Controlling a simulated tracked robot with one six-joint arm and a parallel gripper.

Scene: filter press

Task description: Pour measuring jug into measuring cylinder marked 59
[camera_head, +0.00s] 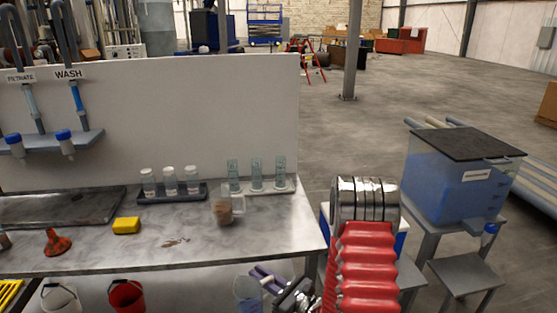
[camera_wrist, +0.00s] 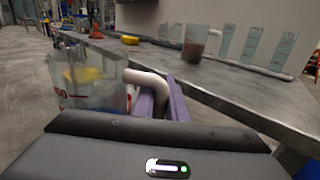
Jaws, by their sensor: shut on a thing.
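My gripper (camera_wrist: 160,97) has purple fingers shut on the white handle of the clear measuring jug (camera_wrist: 72,85), which has red markings. In the head view the jug (camera_head: 247,296) is low, in front of the bench's front edge, roughly upright. Yellow and red show through its wall; I cannot tell what is inside. Three clear measuring cylinders stand in a row on a pale rack near the bench's right end: left (camera_head: 233,173), middle (camera_head: 257,173), right (camera_head: 280,173). Their marks are too small to read, so I cannot tell which is 59.
A beaker with brown contents (camera_head: 222,210) stands in front of the cylinders. White-capped bottles (camera_head: 170,182) stand left of them. A yellow sponge (camera_head: 127,226) and an orange funnel (camera_head: 56,242) lie on the bench. A red bucket (camera_head: 127,297) is below. The bench's front right is clear.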

